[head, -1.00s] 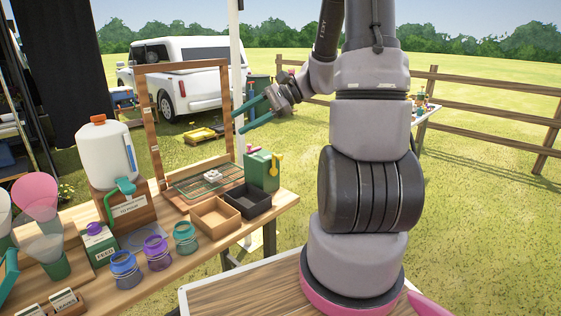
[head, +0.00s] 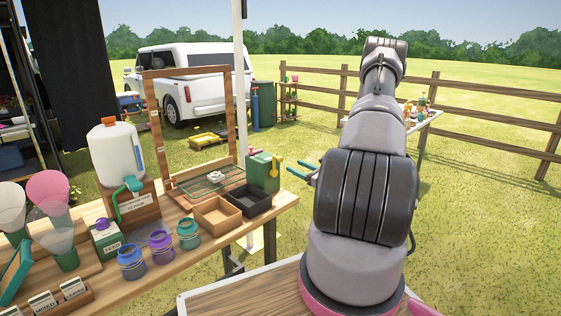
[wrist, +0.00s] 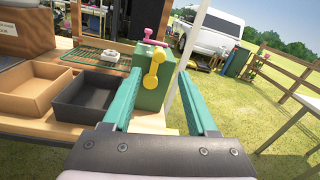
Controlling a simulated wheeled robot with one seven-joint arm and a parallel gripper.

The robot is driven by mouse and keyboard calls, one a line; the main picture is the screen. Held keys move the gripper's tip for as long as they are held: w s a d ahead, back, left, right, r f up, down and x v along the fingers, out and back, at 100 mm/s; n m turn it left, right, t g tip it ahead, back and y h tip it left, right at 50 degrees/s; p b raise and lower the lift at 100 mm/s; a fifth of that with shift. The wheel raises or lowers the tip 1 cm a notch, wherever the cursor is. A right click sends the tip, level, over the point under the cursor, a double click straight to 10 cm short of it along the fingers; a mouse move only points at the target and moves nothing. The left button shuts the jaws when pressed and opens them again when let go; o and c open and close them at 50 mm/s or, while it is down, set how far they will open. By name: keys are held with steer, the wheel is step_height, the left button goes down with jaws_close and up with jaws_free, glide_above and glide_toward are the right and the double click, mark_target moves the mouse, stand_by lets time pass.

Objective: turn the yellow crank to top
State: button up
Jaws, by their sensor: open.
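The yellow crank (head: 276,172) is on the side of a green box (head: 262,173) at the right end of the wooden table. In the wrist view the crank (wrist: 153,70) has a round knob at its upper end and another at its lower end, and stands nearly upright, slightly tilted. The green box (wrist: 146,92) fills the gap between my fingers there. My gripper (head: 308,172) is open, its teal fingers pointing left toward the box. In the wrist view my gripper (wrist: 158,80) has the crank between its fingers in the picture, apart from both.
A pink handle (wrist: 150,36) sits on top of the box. A dark tray (head: 250,199) and a brown tray (head: 216,216) lie to its left. A wire rack (head: 210,181) and wooden frame (head: 150,130) stand behind. A white pole (head: 241,100) rises behind the box.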

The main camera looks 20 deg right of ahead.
mark_target(282, 160)
steer(key=x, duration=0.9)
steer(key=shift+w+a, duration=0.15)
steer(key=shift+w, duration=0.15)
jaws_close()
stand_by(1.0)
